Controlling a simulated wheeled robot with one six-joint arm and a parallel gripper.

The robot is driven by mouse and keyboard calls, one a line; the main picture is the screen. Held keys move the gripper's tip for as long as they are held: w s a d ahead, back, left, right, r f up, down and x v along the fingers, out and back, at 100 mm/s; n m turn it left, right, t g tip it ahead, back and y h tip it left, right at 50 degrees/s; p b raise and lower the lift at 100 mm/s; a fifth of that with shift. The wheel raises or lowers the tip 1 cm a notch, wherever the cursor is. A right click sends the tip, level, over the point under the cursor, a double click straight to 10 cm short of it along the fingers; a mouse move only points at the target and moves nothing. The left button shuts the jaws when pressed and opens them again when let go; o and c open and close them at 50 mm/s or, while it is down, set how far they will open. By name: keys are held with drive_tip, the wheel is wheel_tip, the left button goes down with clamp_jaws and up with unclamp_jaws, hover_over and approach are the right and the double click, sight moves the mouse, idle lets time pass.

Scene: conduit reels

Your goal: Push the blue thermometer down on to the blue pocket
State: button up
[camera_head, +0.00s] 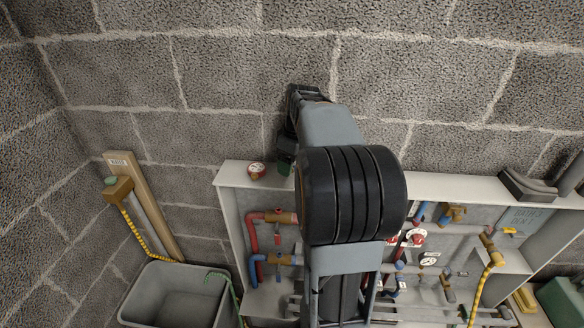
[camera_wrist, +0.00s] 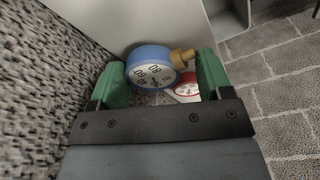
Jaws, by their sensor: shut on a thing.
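The blue thermometer (camera_wrist: 150,66) is a round blue gauge with a white dial and a brass stem that points right in the wrist view. My gripper (camera_wrist: 162,82) has green fingers, one on each side of it, and is shut on it. In the head view my gripper (camera_head: 286,160) is low over the top of the white cabinet, just right of a red gauge (camera_head: 257,169). The thermometer is hidden there behind my gripper and arm.
The white cabinet (camera_head: 230,200) holds red and blue pipes, brass valves and dials, partly hidden by my arm. The red gauge (camera_wrist: 187,90) shows beyond the thermometer. A grey bin (camera_head: 150,310) stands at the lower left. A block wall (camera_head: 220,70) rises close behind.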

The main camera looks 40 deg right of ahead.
drive_tip(key=shift+f, duration=1.2)
drive_tip(key=shift+f, duration=0.1)
drive_tip(key=shift+f, duration=0.15)
drive_tip(key=o, duration=0.9)
wheel_tip(320, 180, up, 14)
drive_tip(key=s+d, duration=0.1)
drive_tip(key=s, duration=0.2)
drive_tip(key=s+a+f+m+t, duration=0.1)
drive_tip(key=s+a+f, duration=0.3)
drive_tip(key=a+f, duration=0.4)
drive_tip(key=s+a+f+m+t, duration=0.1)
drive_tip(key=s+a+f+m, duration=0.2)
drive_tip(key=a+f, duration=0.6)
drive_tip(key=s+a, duration=0.2)
drive_tip(key=a, duration=0.3)
drive_tip(key=shift+m+h, duration=0.4)
